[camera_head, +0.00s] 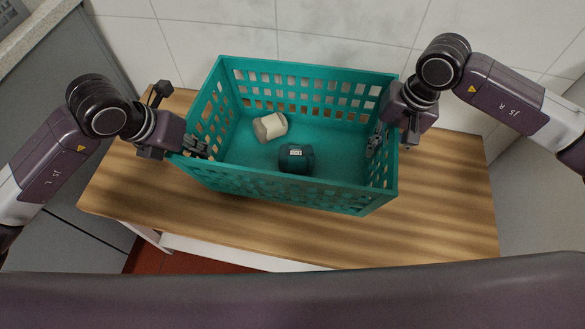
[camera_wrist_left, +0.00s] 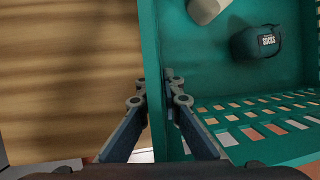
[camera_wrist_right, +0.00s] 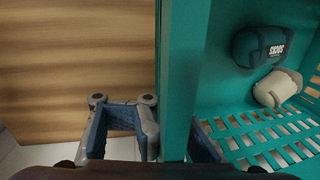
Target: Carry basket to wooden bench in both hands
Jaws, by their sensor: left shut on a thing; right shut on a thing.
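A teal plastic basket (camera_head: 290,190) with slotted walls is over the wooden bench (camera_head: 440,225) in the head view. I cannot tell whether its base rests on the wood. A cream rolled item (camera_head: 270,126) and a dark teal rolled item (camera_head: 296,158) with a white label lie inside it. My left gripper (camera_head: 196,146) is shut on the basket's left wall; the left wrist view shows its fingers (camera_wrist_left: 168,95) on both sides of the wall. My right gripper (camera_head: 390,130) is shut on the right wall, with one finger outside and one inside in the right wrist view (camera_wrist_right: 172,125).
A white tiled wall (camera_head: 350,22) stands close behind the bench. A grey cabinet (camera_head: 45,100) is at the left. Bare bench top shows in front and to the right of the basket. Reddish floor (camera_head: 190,262) shows below the front edge.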

